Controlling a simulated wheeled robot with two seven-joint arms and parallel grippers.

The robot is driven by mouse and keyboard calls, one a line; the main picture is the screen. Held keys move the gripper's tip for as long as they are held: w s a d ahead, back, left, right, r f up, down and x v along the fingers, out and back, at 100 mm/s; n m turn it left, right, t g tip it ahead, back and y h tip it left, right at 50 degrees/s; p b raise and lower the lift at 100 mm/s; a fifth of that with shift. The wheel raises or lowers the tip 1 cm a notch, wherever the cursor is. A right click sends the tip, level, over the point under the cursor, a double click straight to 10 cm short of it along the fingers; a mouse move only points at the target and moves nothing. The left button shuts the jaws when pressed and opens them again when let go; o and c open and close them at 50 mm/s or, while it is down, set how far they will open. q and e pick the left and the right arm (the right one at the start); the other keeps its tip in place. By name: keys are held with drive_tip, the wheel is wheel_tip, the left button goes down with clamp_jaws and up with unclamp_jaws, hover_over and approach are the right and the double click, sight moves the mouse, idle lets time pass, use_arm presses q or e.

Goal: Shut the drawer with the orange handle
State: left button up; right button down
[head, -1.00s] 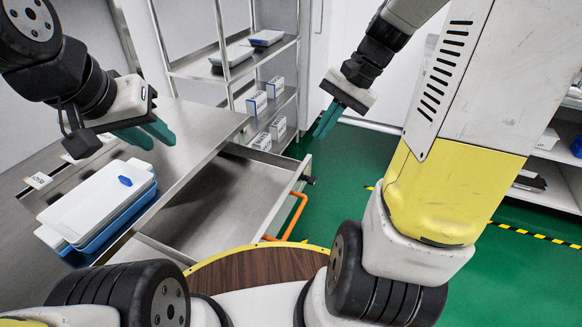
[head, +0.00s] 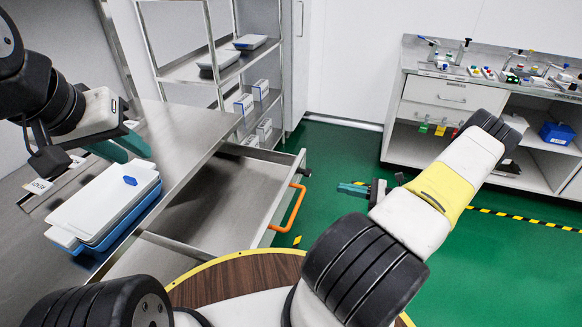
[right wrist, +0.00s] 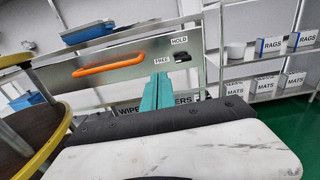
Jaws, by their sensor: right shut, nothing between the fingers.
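The steel drawer (head: 215,205) is pulled out from under the steel counter. Its orange handle (head: 291,208) sits on the outer face of the drawer front. In the right wrist view the drawer front (right wrist: 50,80) fills the middle, with the orange handle (right wrist: 110,55) at left and a black knob (right wrist: 182,57) near the labels FREE and HOLD. My right gripper (head: 353,190) is shut and empty, to the right of the handle and apart from it. Its teal fingers (right wrist: 156,92) point toward the drawer front. My left gripper (head: 135,155) is open and empty above the counter.
White and blue trays (head: 110,205) rest on the counter (head: 185,130) at left. A workbench (head: 440,95) stands at the back right. Green floor (head: 345,150) is clear beside the drawer.

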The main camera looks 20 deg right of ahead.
sight(230, 170)
drive_tip(key=x, duration=1.3)
drive_tip(key=shift+w+a+f, duration=0.2)
drive_tip(key=shift+w+a, duration=0.05)
drive_tip(key=shift+w, duration=0.1)
drive_tip(key=x, duration=2.9)
drive_tip(key=shift+w+r, duration=0.25)
drive_tip(key=shift+w, duration=0.15)
drive_tip(key=shift+w+a+r, duration=0.1)
drive_tip(key=shift+w+a, duration=0.2)
drive_tip(key=shift+a, duration=0.05)
